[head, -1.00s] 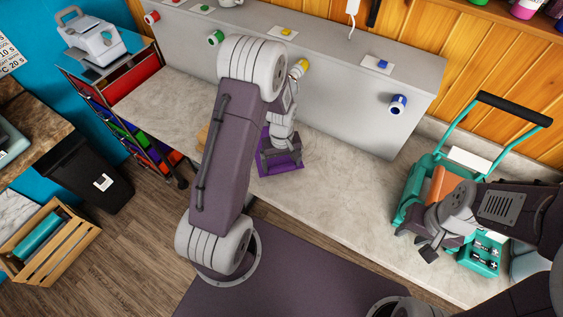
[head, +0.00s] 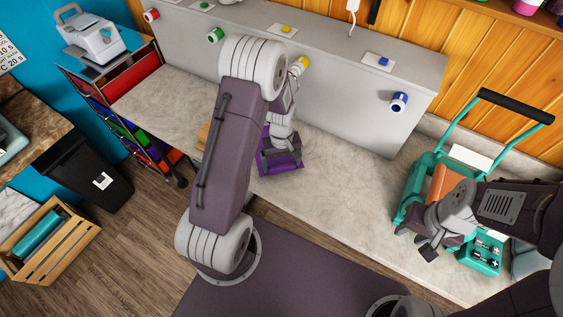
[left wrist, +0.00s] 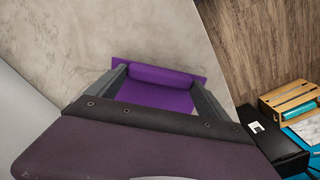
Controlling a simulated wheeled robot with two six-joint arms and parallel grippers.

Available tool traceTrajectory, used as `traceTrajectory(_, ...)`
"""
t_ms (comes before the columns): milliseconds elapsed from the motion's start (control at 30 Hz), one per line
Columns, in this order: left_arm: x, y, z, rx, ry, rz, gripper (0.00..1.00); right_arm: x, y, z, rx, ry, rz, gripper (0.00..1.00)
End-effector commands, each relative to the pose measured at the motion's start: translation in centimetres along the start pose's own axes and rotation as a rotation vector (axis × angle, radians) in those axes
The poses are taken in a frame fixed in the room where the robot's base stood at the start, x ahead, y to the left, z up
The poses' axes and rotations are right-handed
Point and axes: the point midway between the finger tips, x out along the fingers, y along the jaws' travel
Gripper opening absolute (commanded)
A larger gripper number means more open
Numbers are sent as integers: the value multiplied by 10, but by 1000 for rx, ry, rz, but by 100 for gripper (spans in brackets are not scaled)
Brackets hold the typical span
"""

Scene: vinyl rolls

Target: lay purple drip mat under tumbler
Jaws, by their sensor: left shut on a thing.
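The purple drip mat (head: 291,168) is at the counter below the grey panel, partly covered by my left gripper (head: 279,155). In the left wrist view the purple mat (left wrist: 160,96) shows between the two fingers of my left gripper (left wrist: 163,95), with a thick raised purple bar along its far side. The left gripper is shut on the mat. I cannot tell whether the mat touches the counter. My right gripper (head: 418,241) is beside the teal caddy, its fingers apart and empty. I see no tumbler; my left arm hides part of the counter.
The grey panel (head: 330,85) with coloured nozzles stands behind the counter (head: 345,195). A teal caddy (head: 410,190) with a black handle stands at the right. A tan object (head: 203,134) is partly hidden by my left arm. The counter between mat and caddy is clear.

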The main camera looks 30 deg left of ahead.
Motion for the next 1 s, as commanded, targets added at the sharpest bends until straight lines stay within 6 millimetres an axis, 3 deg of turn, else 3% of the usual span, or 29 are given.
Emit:
traceTrajectory(300, 13, 0, 0, 0, 0, 0, 17, 9, 0, 1, 0, 0, 0, 36)
traceTrajectory(733, 14, 0, 0, 0, 0, 0, 17, 9, 0, 1, 0, 0, 0, 36)
traceTrajectory(1000, 24, 0, 0, 0, 0, 0, 17, 16, 0, 2, 0, 0, 0, 36)
